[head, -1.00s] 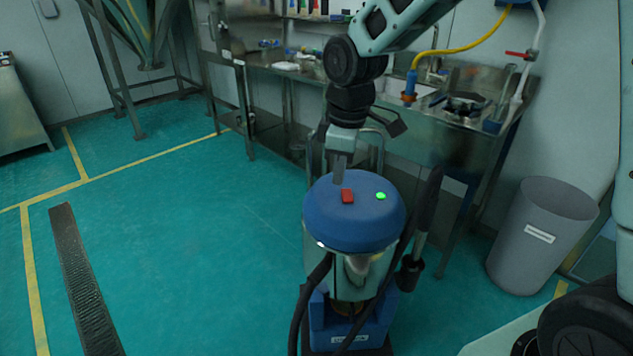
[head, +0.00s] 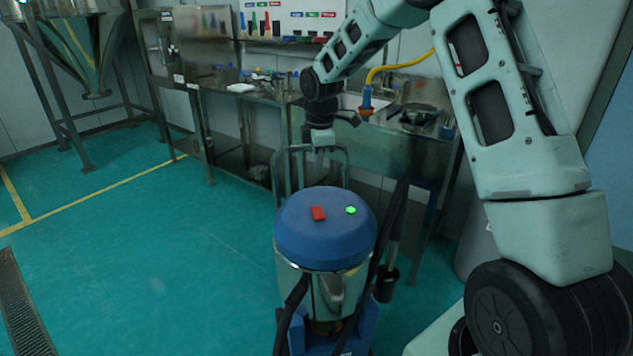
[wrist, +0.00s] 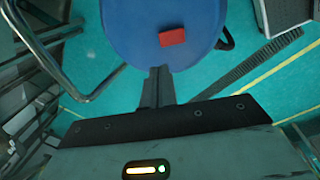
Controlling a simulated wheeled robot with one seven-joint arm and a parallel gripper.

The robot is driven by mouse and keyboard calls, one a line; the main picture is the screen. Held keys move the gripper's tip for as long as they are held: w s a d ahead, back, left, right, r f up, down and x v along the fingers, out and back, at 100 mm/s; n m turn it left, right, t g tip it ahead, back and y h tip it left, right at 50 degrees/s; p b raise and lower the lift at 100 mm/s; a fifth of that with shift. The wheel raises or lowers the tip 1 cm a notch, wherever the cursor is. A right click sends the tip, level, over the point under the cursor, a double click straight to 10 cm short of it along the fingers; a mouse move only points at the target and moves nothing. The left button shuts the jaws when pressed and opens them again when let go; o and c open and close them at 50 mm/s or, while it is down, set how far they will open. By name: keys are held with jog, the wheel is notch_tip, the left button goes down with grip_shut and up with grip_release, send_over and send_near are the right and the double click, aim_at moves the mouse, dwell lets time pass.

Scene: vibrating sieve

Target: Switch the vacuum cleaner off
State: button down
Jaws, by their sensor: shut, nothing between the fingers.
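The vacuum cleaner (head: 325,245) stands on the floor, with a round blue lid over a shiny metal drum. A red switch (head: 318,213) sits on top of the lid, and a green light (head: 350,210) glows to its right. My gripper (head: 320,155) is above and behind the lid, apart from it, shut and empty. In the wrist view its closed fingers (wrist: 158,75) point toward the blue lid (wrist: 190,45), with the red switch (wrist: 172,37) beyond the tips. The green light does not show in the wrist view.
A metal handle frame (head: 345,160) rises behind the lid, close to my gripper. A steel bench with a sink (head: 395,140) stands behind. Dark hoses run down the vacuum's front and side. The teal floor (head: 150,260) at left is clear.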

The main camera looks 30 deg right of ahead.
aim_at(317, 207)
jog(key=f, duration=0.4)
jog(key=w+f, duration=0.1)
jog(key=f, duration=0.3)
jog(key=f+p, duration=0.1)
jog(key=f, duration=0.4)
jog(key=shift+w+d+f, duration=0.1)
jog(key=shift+w+d, duration=0.25)
jog(key=shift+p, duration=0.45)
jog(key=shift+w+f, duration=0.1)
jog(key=shift+f, duration=0.15)
jog(key=shift+r, duration=0.1)
jog(key=shift+s+a+r+p, duration=0.15)
jog(key=shift+s+p, duration=0.1)
jog(key=shift+s, duration=0.1)
jog(key=shift+s+a+r+p, duration=0.1)
jog(key=shift+s+p, duration=0.15)
jog(key=shift+s, duration=0.1)
